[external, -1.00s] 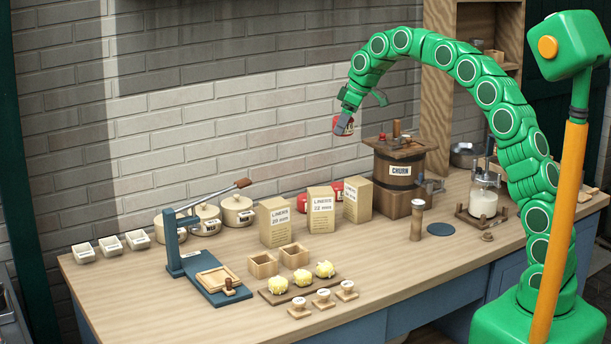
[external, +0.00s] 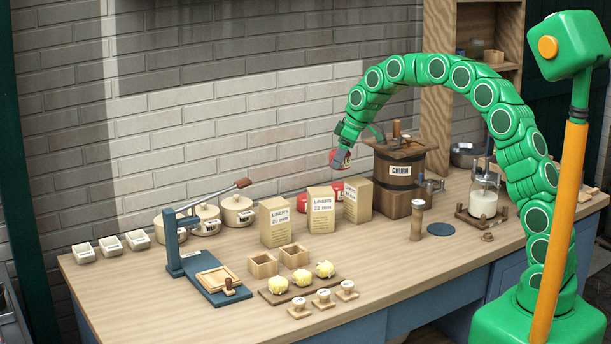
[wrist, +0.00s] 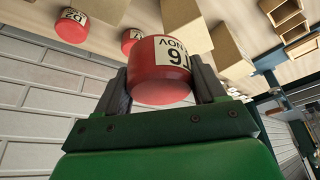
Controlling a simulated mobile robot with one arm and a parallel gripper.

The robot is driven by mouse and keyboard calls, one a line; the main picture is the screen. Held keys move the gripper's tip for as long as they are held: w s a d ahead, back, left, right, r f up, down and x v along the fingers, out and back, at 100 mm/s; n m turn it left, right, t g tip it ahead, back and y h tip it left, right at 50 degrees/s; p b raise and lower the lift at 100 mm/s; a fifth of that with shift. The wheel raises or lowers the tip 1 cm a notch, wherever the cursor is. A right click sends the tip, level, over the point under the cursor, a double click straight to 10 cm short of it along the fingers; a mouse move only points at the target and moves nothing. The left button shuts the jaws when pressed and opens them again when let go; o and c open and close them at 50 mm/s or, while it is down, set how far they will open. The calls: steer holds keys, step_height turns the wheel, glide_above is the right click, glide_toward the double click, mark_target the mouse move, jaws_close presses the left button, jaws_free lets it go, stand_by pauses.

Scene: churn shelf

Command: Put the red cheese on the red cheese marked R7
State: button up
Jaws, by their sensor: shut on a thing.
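My gripper (external: 342,152) is shut on a red cheese (wrist: 162,72), a red cylinder with a white label that is only partly readable. In the external view this held red cheese (external: 339,160) hangs in the air near the wall, above the liner boxes and left of the churn. Two other red cheeses stand on the bench behind the boxes, mostly hidden: one (external: 302,204) at left, one (external: 337,189) farther right.
Three cardboard liner boxes (external: 321,212) stand in front of the red cheeses. The wooden churn (external: 398,180) stands close on the right. Cream-coloured round pots (external: 237,212) and a blue lever press (external: 172,250) are on the left. The brick wall (external: 230,130) is close behind.

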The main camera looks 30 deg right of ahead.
steer(key=shift+w+a+f, duration=0.1)
steer(key=shift+w+f, duration=0.3)
steer(key=shift+f, duration=0.1)
steer(key=w+a+f, duration=0.1)
steer(key=w+f, duration=0.2)
steer(key=w, duration=0.1)
steer(key=w+f, duration=0.2)
steer(key=w, duration=0.2)
steer(key=w+a+f, duration=0.1)
steer(key=w+f, duration=0.2)
steer(key=w, duration=0.1)
steer(key=shift+a+f, duration=0.3)
steer(key=shift+w+a+f, duration=0.1)
steer(key=shift+w+f, duration=0.1)
steer(key=shift+w, duration=0.05)
steer(key=shift+w+f, duration=0.15)
steer(key=shift+f, duration=1.7)
steer(key=shift+f, duration=0.1)
steer(key=o, duration=1.3)
steer(key=shift+c, duration=0.2)
